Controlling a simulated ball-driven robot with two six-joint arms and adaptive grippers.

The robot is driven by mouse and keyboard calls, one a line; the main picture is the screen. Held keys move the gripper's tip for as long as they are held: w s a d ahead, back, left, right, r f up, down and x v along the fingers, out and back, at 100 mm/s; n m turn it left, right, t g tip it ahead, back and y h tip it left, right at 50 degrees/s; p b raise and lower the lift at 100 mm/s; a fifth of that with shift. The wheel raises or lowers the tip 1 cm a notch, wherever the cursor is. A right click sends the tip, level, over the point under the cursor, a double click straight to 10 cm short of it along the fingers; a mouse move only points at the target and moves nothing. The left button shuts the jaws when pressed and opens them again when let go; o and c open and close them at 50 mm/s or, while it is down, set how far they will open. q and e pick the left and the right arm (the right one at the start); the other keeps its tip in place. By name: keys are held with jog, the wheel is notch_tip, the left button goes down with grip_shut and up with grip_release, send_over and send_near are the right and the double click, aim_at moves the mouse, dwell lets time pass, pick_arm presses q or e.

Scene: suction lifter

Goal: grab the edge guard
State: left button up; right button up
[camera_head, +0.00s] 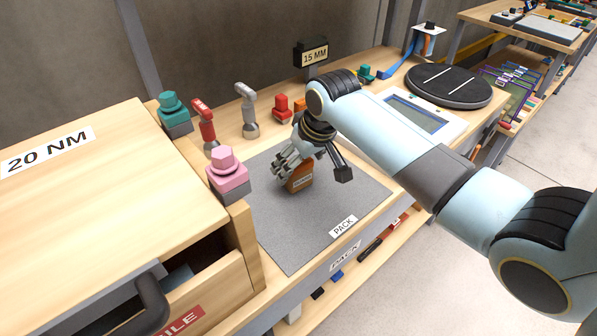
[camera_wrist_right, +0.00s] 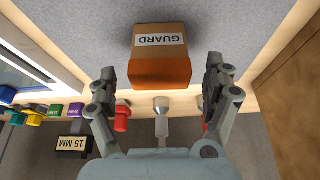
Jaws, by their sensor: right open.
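The edge guard (camera_head: 300,178) is an orange-brown block with a white label, standing on the grey mat (camera_head: 290,240) marked PACK. In the right wrist view the edge guard (camera_wrist_right: 160,58) shows its GUARD label and sits between and just beyond the fingertips. My right gripper (camera_head: 315,172) is over the mat at the block, its fingers spread to either side. It is open in the wrist view too (camera_wrist_right: 162,75), with gaps between both fingers and the block. My left gripper is not in view.
A pink knobbed block (camera_head: 228,172) stands at the mat's left, beside the wooden cabinet (camera_head: 80,190) with an open drawer. Red (camera_head: 205,125) and grey (camera_head: 247,110) tools stand behind. A black round turntable (camera_head: 448,86) is at right. The mat's front is clear.

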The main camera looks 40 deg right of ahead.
jog(key=shift+x, duration=0.8)
jog(key=shift+r, duration=0.1)
jog(key=c, duration=1.2)
jog(key=shift+o, duration=0.2)
